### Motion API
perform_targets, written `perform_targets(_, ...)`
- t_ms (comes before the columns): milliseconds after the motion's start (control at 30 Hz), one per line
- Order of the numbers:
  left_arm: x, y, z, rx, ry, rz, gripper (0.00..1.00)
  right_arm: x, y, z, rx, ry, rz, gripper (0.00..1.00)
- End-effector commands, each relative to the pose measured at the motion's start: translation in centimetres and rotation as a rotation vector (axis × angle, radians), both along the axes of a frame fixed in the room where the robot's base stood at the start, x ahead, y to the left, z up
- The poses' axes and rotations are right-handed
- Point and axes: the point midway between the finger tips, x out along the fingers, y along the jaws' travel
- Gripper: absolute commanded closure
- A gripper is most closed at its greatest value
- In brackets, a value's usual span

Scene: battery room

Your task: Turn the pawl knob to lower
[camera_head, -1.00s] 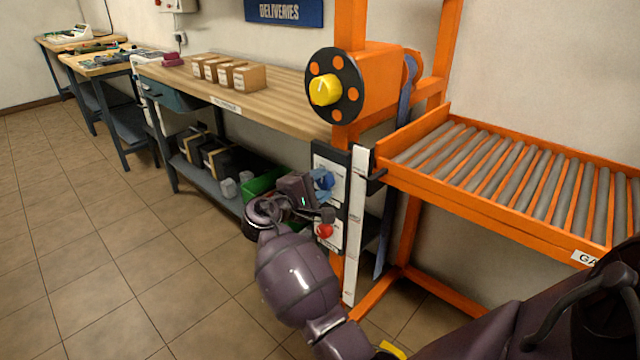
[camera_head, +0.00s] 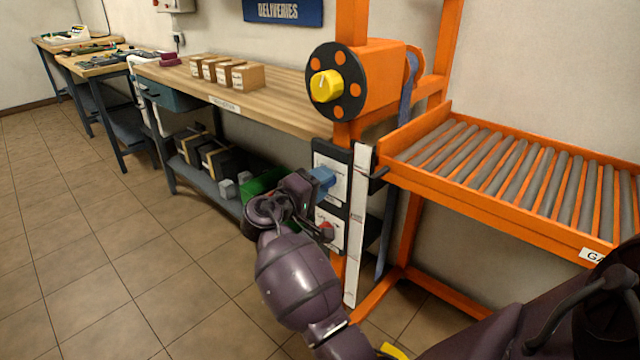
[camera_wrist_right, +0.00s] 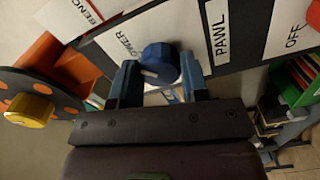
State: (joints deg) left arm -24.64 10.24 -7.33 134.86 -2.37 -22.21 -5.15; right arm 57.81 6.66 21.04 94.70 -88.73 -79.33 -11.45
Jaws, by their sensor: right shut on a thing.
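My right gripper (camera_wrist_right: 160,78) is shut on the knob, one blue finger on each side. In the head view the right gripper (camera_head: 321,178) is at the upper part of the panel on the orange post, and its fingers hide the knob. My left gripper is not in view.
A red button (camera_head: 326,231) is just below my right gripper. A black disc with a yellow knob (camera_head: 326,86) is above, on an orange housing. An orange roller conveyor (camera_head: 480,205) extends right. A wooden bench (camera_head: 285,105) with small boxes stands behind left; open floor lies left.

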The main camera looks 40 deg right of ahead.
Motion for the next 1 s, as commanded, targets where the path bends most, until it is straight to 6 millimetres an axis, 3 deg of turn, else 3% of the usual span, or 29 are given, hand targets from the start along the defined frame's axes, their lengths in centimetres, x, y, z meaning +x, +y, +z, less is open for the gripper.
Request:
perform_targets(400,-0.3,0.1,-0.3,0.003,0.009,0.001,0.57,0.0,0.1,0.0,0.001,-0.009,0.002,0.82)
perform_targets(433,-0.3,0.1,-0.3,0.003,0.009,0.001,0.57,0.0,0.1,0.0,0.001,-0.009,0.002,0.54)
perform_targets(567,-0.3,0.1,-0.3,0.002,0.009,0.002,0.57,0.0,0.1,0.0,0.001,-0.008,0.001,0.34)
perform_targets(867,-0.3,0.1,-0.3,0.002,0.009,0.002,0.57,0.0,0.1,0.0,0.001,-0.007,0.001,0.33)
perform_targets(1000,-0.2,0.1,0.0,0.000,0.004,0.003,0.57,0.0,1.2,0.1,0.002,-0.008,0.003,0.33)
